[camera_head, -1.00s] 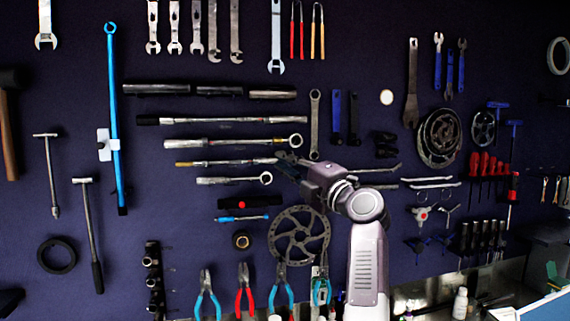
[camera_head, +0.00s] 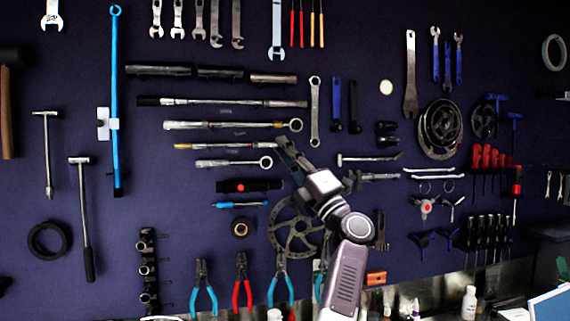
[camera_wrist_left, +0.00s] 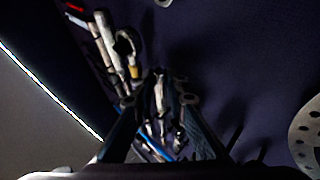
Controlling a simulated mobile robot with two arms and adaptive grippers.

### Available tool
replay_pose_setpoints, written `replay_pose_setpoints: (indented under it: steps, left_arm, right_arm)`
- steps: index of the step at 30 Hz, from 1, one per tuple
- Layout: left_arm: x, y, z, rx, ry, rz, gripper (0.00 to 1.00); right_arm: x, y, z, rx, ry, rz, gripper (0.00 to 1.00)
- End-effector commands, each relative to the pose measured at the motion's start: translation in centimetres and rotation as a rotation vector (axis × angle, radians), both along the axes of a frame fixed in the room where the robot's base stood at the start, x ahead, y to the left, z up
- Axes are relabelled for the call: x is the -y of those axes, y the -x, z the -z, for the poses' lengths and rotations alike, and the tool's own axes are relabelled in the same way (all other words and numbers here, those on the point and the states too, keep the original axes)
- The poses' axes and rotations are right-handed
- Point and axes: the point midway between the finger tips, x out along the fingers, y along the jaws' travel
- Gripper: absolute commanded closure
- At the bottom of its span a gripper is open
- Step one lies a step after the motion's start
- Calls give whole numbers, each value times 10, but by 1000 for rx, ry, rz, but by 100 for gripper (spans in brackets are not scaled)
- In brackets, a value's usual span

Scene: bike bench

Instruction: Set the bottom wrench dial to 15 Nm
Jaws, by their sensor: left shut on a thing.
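Several wrenches hang in a horizontal stack on the dark wall. A slim wrench with a yellowish left end (camera_head: 182,146) is low in the stack, and a short ring-ended wrench (camera_head: 232,163) is just below it. My left gripper (camera_head: 282,146) is at the right end of the yellowish-ended wrench. In the wrist view the two dark fingers of my left gripper (camera_wrist_left: 160,85) close around a slim metal part (camera_wrist_left: 159,97), apparently that wrench. The fingers hide the wrench's right end. No dial scale or number is readable. My right gripper is not in view.
A brake disc (camera_head: 296,232) hangs just below my left gripper. An upright ring spanner (camera_head: 315,110) is to its upper right. A black tool with a red dot (camera_head: 248,186) is below the wrenches. Pliers (camera_head: 242,285) hang lower down.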

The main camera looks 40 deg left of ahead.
Motion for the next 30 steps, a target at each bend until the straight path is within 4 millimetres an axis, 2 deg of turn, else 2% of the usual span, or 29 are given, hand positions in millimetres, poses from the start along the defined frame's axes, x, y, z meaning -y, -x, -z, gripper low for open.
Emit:
replay_pose_setpoints:
  steps: [1, 6, 23, 24, 28, 30]
  left_arm:
    - [-1, 0, 3, 14, -19, -2, 100]
    - [-1, -1, 2, 52, -66, -1, 100]
    - [-1, -1, 0, 74, -89, 1, 100]
    - [-1, -1, 0, 74, -89, 1, 83]
    - [-1, -1, 0, 74, -89, 1, 69]
    - [-1, -1, 0, 74, -89, 1, 69]
  right_arm:
    - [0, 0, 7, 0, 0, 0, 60]
    - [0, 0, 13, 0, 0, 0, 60]
    - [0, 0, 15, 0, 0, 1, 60]
    - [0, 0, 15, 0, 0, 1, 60]
    - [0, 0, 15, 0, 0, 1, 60]
    - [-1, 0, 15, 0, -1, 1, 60]
